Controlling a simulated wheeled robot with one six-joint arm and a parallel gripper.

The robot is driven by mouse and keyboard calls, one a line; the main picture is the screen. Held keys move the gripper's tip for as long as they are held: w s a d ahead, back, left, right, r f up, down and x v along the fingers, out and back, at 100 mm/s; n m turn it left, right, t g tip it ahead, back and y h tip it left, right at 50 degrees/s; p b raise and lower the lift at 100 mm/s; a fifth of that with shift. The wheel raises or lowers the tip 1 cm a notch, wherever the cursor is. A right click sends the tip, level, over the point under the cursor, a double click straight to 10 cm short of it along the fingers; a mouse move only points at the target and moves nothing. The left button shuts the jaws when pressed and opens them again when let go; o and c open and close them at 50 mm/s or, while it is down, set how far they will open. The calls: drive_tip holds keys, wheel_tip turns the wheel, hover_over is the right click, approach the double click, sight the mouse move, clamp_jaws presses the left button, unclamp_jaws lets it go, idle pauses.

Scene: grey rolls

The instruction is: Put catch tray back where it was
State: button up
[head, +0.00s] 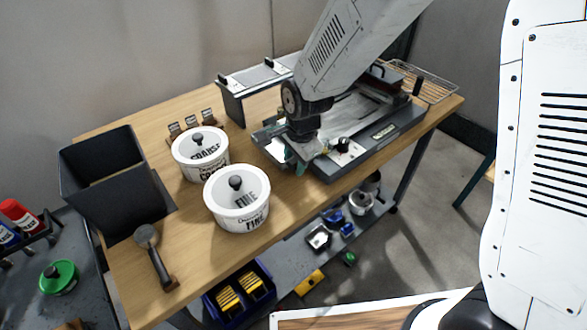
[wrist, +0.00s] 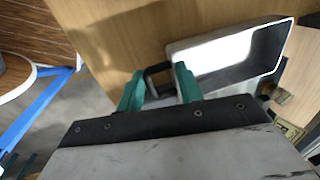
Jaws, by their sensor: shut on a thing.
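The catch tray (wrist: 225,55) is an open metal tray with pale inner surfaces, a dark inner end and a dark loop handle. In the wrist view it lies to the upper right, above or on the wooden tabletop. My gripper (wrist: 159,78) has teal fingers shut on the tray's handle. In the head view my gripper (head: 297,160) is at the left end of the grey roller machine (head: 400,125). The tray (head: 276,151) shows partly there, beside the machine's end, with my wrist hiding some of it. I cannot tell whether the tray touches the table or the machine.
White lidded tubs marked COARSE (head: 200,165) and FINE (head: 238,215) stand left of the gripper. A black bin (head: 95,165) and a scoop-like tool (head: 153,255) are at the left end. A grey stand (head: 235,105) is behind. Bare tabletop (head: 290,210) lies in front.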

drive_tip(key=shift+f, duration=1.85)
drive_tip(key=o, duration=1.2)
drive_tip(key=r, duration=0.4)
drive_tip(key=s+d+r, duration=0.1)
drive_tip(key=r, duration=0.7)
drive_tip(key=shift+s+d, duration=0.15)
drive_tip(key=shift+s, duration=0.25)
drive_tip(key=s+d+r+n, duration=0.3)
drive_tip(key=s+d, duration=0.3)
drive_tip(key=s, duration=0.2)
drive_tip(key=s+d+r+n, duration=0.4)
drive_tip(key=s+d+r, duration=0.2)
drive_tip(key=s+d, duration=0.1)
drive_tip(key=s+d+r+n+h, duration=0.1)
drive_tip(key=s+d+r+n, duration=0.3)
drive_tip(key=s+d, duration=0.3)
drive_tip(key=shift+s+r, duration=0.2)
drive_tip(key=shift+s, duration=0.3)
drive_tip(key=shift+s+r, duration=0.2)
drive_tip(key=shift+s, duration=0.25)
